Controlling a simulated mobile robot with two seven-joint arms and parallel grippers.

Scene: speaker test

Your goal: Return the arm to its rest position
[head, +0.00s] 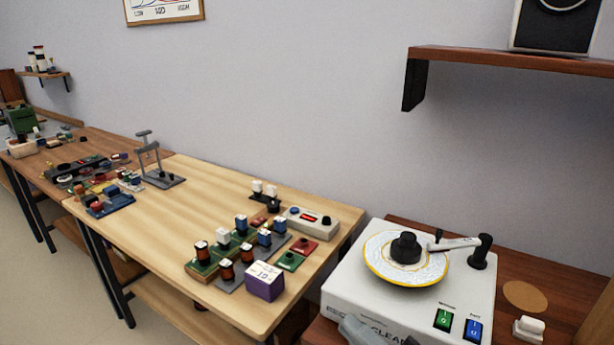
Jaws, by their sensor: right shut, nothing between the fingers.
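A white record cleaning machine (345,290) stands on the brown bench at the right. On it lies a whitish disc with a yellow rim (385,268), with a black clamp (406,248) at its centre. The machine's pale arm (455,244) runs from a black post (482,252) leftward, its tip over the disc's right side. I cannot tell whether the tip touches the disc. My right gripper (362,328) shows as a grey shape at the bottom edge, before the machine's front; it is shut and empty, away from the arm. My left gripper is not in view.
A green switch (443,319) and a blue switch (473,330) sit on the machine's front right. A small white block (528,328) and a round tan pad (525,296) lie right of it. A shelf (510,60) overhangs. A light wood table (200,215) with several parts stands left.

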